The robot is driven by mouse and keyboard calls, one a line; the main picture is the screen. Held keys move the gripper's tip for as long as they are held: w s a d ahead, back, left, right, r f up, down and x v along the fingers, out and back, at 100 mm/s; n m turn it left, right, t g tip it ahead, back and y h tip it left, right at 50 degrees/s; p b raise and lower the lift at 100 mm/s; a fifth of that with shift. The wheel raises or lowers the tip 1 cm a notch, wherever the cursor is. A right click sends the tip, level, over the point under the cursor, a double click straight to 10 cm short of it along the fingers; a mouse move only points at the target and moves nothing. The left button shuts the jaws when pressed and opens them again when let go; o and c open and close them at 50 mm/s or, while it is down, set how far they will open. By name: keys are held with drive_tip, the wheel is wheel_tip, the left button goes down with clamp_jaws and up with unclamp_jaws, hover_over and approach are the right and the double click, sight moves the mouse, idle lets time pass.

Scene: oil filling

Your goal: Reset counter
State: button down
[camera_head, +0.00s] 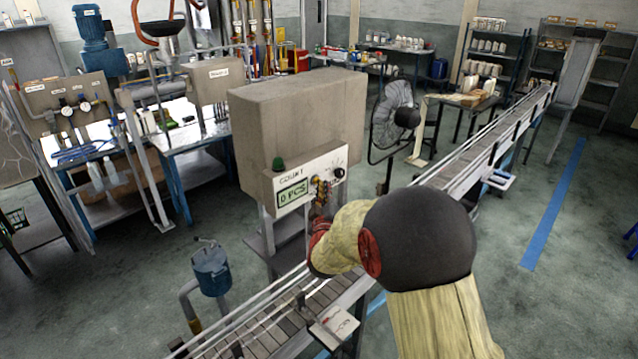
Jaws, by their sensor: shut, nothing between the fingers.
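The counter is a grey box (290,115) standing beside the conveyor, with a white front panel (308,178). The panel reads "COUNT", and its green display (292,193) reads "0 PCS". A green knob or button (278,164) sits at the panel's upper left edge, and a black dial (338,172) sits at the right. My gripper (320,192) is shut and empty, its dark and yellowish fingertips at the panel just right of the display. Whether they touch the panel, and what lies behind them, I cannot tell. My arm comes in from the lower right.
The conveyor (475,160) runs from the bottom left to the upper right, partly behind my arm. A black fan (392,120) stands behind it. A blue canister (211,270) is at the lower left. Work tables (190,137) stand left. The floor at right is open, with a blue line (553,205).

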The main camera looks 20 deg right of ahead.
drive_tip(key=shift+s, duration=0.15)
drive_tip(key=shift+s+d+b, duration=0.25)
drive_tip(key=shift+s+b, duration=0.1)
drive_tip(key=shift+s, duration=0.4)
drive_tip(key=shift+s+d+b, duration=0.25)
drive_tip(key=shift+s+d, duration=0.05)
drive_tip(key=shift+s, duration=0.5)
drive_tip(key=shift+s+d+b, duration=0.2)
drive_tip(key=shift+s+d, duration=0.1)
drive_tip(key=shift+s, duration=0.45)
drive_tip(key=shift+s+d+b, duration=0.25)
drive_tip(key=shift+s+d, duration=0.05)
drive_tip(key=shift+s, duration=0.5)
